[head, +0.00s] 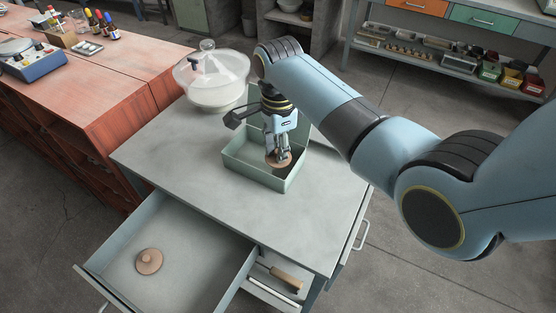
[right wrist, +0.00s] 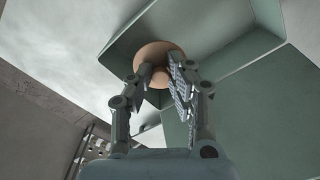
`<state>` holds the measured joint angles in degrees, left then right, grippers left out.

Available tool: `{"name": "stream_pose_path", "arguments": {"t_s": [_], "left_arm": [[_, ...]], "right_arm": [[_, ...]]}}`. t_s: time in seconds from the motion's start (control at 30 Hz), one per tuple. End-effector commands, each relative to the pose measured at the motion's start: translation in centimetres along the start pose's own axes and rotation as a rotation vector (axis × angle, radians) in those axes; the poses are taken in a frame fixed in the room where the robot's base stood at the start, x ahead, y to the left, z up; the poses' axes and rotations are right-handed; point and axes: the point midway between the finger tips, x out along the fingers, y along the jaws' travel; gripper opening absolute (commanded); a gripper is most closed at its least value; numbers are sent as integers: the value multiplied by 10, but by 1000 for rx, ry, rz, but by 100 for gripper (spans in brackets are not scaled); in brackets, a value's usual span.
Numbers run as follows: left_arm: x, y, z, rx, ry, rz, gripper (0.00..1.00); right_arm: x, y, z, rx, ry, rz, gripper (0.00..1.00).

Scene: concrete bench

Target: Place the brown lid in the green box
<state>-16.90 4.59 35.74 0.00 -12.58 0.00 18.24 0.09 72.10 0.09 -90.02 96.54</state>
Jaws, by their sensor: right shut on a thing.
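A round brown lid (head: 286,161) is held by my right gripper (head: 278,153) inside the outline of the open green box (head: 254,175) on the grey bench. In the right wrist view the two fingers (right wrist: 162,78) are shut on the knob of the lid (right wrist: 152,48), with the green box walls (right wrist: 240,98) around it. I cannot tell whether the lid touches the box floor. A second, similar brown lid (head: 149,261) lies in the open drawer (head: 190,252) at the front. My left gripper is not in view.
A clear domed container (head: 213,85) stands on the bench behind the box, to the left. A red-brown cabinet (head: 105,105) with bottles stands on the left. A lower open drawer holds a wooden-looking item (head: 287,276). The bench top left of the box is clear.

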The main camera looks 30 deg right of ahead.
Motion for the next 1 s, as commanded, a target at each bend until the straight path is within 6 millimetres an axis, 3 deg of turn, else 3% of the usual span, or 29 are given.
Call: {"name": "stream_pose_path", "arguments": {"t_s": [0.23, 0.63, 0.67, 0.8, 1.0], "left_arm": [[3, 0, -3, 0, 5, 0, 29], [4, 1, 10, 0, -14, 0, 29], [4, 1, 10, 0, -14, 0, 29], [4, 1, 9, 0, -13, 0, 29], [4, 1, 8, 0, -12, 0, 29]], "right_arm": [[35, 1, 0, 0, 0, 2, 1], [42, 1, 0, 0, 0, 1, 1], [42, 1, 0, 0, 0, 1, 19], [41, 1, 0, 0, -1, 0, 38], [41, 1, 0, 0, -1, 1, 40]]}}
